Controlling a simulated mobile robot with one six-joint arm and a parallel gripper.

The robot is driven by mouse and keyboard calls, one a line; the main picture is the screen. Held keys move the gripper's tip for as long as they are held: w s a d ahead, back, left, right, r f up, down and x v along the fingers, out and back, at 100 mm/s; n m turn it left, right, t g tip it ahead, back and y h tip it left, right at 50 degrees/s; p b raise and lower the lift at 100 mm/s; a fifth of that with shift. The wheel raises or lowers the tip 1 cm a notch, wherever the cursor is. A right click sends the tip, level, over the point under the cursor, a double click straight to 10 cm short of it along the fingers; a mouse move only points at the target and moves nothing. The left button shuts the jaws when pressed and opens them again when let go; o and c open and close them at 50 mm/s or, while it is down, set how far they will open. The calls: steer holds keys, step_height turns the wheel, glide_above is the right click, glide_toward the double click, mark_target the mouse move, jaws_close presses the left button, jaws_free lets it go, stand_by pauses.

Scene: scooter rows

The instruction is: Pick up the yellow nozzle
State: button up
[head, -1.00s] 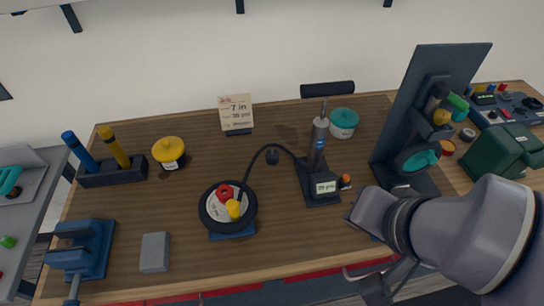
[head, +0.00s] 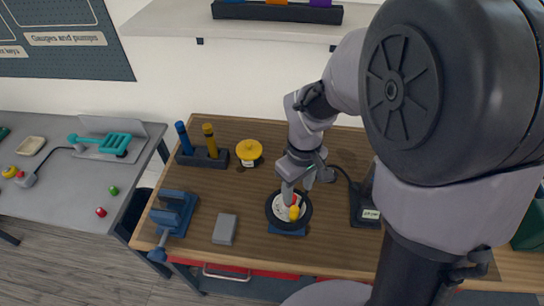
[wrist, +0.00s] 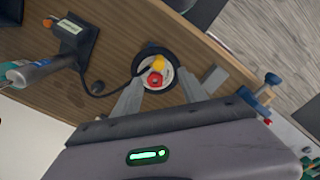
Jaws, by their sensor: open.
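The yellow nozzle (head: 294,212) is at the end of a black hose and lies over the small black wheel (head: 305,218), beside a red part (head: 295,200). In the wrist view the nozzle (wrist: 159,62) shows near the wheel's centre, with the red part (wrist: 155,79) just below it. My gripper (head: 288,192) hangs over the wheel, its jaws apart and empty. In the wrist view its two fingers (wrist: 161,92) point toward the wheel from either side. I cannot tell the exact height above the nozzle.
The hose runs to a pump (wrist: 55,65) with a display base. A grey block (head: 225,229), a blue vise (head: 175,212), a yellow-lidded pot (head: 249,151) and a holder with blue and yellow handles (head: 203,158) stand left of the wheel.

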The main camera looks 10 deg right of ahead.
mark_target(295, 215)
steer(key=f+b, duration=0.2)
steer(key=f, duration=0.5)
steer(key=f+b, duration=0.1)
steer(key=f, duration=0.6)
steer(key=shift+w+d+f+b, duration=0.1)
steer(key=shift+w+f+b, duration=0.1)
steer(key=shift+b, duration=0.2)
steer(key=shift+r, duration=0.1)
steer(key=shift+c, duration=0.2)
jaws_close()
